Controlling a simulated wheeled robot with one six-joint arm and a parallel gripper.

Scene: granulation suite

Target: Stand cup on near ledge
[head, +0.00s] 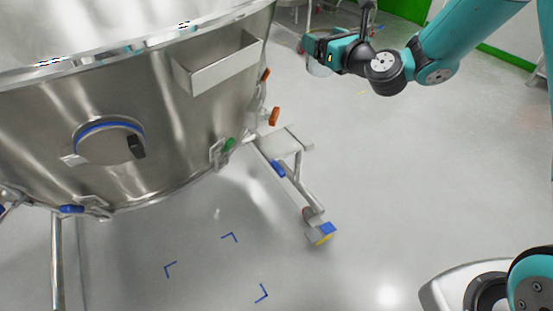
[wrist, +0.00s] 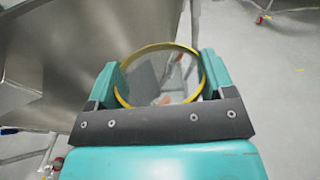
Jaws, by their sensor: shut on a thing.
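My gripper (head: 318,52) is at the top of the head view, to the right of the steel vessel. In the wrist view its two teal fingers (wrist: 158,74) are shut on a clear cup with a yellow rim (wrist: 158,47). The cup's mouth faces the wrist camera. In the head view only a pale lower part of the cup (head: 319,69) shows beneath the gripper. A box-shaped steel ledge (head: 218,70) juts from the vessel's side, left of my gripper and apart from it. Its top is seen at a slant.
The large steel vessel (head: 170,130) fills the left, with a round hatch (head: 109,140) and orange handles on its edge. A wheeled leg (head: 300,185) stands out on its right. Open grey floor (head: 420,160) lies to the right, with blue corner marks below.

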